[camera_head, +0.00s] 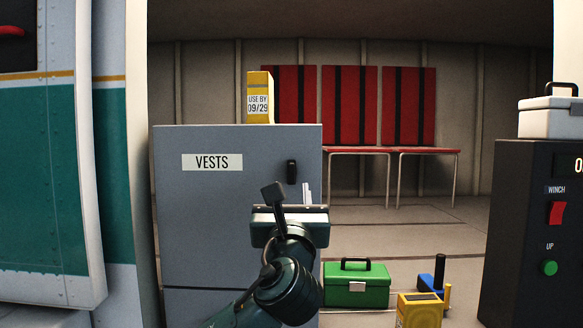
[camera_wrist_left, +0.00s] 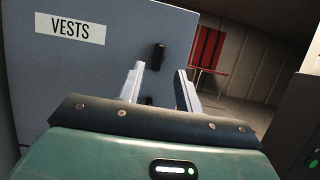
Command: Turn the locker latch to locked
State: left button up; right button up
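The grey locker (camera_head: 225,225) carries a white VESTS label (camera_head: 212,162) on its front. The small black latch (camera_head: 292,172) sits near the right edge of the locker front and looks upright. In the left wrist view the latch (camera_wrist_left: 159,57) appears just beyond my fingertips, with clear space around it. My left gripper (camera_head: 307,190) is in front of the locker, slightly below and right of the latch. In the wrist view its two pale fingers (camera_wrist_left: 160,76) are apart with nothing held. A small dark part shows low between them, partly hidden. My right gripper is not in view.
A yellow box (camera_head: 260,97) stands on the locker. A green case (camera_head: 356,284) and yellow device (camera_head: 419,310) stand on the floor to the right. A dark winch cabinet (camera_head: 530,235) with a white case (camera_head: 550,117) is at far right. Red seats (camera_head: 380,105) line the back wall.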

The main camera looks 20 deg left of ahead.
aim_at(291, 170)
pick_arm(q)
jog(key=p+x, duration=0.2)
jog(key=x, duration=0.6)
jog(key=shift+w+a, duration=0.1)
grip_shut()
